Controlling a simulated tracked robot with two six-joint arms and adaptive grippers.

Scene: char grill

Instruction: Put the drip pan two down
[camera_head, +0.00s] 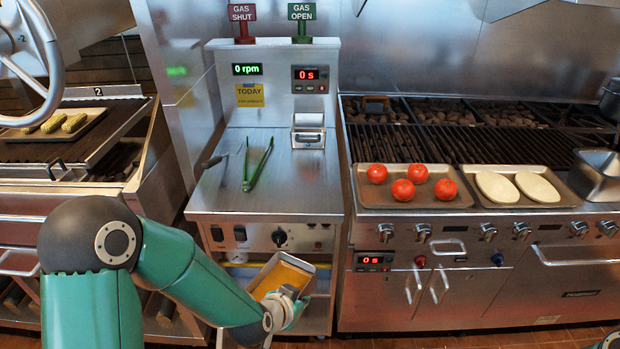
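The drip pan (268,275) is a shallow metal tray with an orange-yellow inside. It sits askew at the open lower bay of the middle cabinet, below the knob panel. My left arm comes in from the left, and my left gripper (290,299) is at the pan's near right side, shut on its edge as far as I can see. The wrist hides part of the pan and the fingertips. I cannot tell whether the pan touches a shelf. Only a sliver of my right arm shows at the bottom right corner; its gripper is out of view.
The middle cabinet's shelf (318,312) shows beside the pan. On its counter lie green tongs (258,164) and a spatula (222,154). The right grill holds trays of tomatoes (403,190) and pale oval pieces (497,187). Corn (52,123) lies on the left grill.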

